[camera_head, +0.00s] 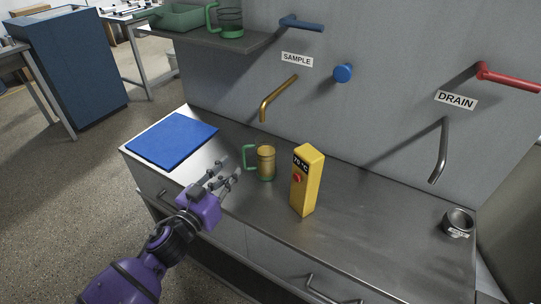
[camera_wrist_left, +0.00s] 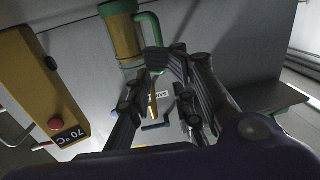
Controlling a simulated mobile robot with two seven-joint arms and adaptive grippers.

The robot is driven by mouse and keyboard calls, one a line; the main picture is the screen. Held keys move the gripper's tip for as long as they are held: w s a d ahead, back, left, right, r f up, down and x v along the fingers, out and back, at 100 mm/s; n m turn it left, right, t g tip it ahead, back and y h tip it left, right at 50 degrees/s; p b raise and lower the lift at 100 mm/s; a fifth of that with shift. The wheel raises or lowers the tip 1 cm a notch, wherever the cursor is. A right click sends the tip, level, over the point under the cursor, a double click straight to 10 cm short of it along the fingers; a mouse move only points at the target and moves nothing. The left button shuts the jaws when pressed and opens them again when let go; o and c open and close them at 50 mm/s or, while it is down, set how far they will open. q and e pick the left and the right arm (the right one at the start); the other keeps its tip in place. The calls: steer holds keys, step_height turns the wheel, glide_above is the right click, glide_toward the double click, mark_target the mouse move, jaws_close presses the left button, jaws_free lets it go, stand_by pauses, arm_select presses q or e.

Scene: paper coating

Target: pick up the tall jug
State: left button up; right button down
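A jug (camera_head: 266,164) with a green handle, green base and amber-brown body stands upright on the steel counter. In the left wrist view the same jug (camera_wrist_left: 123,36) shows at the top, with its green handle (camera_wrist_left: 154,29) on the gripper side. My left gripper (camera_head: 229,173) is open and empty, just left of the handle, its fingers pointing toward it. A fingertip overlaps the handle's end in the wrist view; I cannot tell if they touch. Another green-handled jug (camera_head: 229,22) stands on the upper shelf. My right gripper is not in view.
A yellow box marked 70 °C (camera_head: 308,182) stands close right of the counter jug. A brass sample spout (camera_head: 277,98) hangs behind it. A blue mat (camera_head: 173,139) lies at the left, and a small dark cup (camera_head: 457,222) at the far right.

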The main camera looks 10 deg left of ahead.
mark_target(243, 153)
arm_select(q)
steer(key=w, duration=0.2)
steer(key=w+r, duration=0.1)
steer(key=w, duration=0.1)
steer(key=shift+w+d, duration=0.1)
steer(key=shift+d, duration=0.3)
steer(key=x, duration=0.5)
steer(key=shift+f, duration=0.2)
jaws_close()
steer(key=shift+r, duration=0.1)
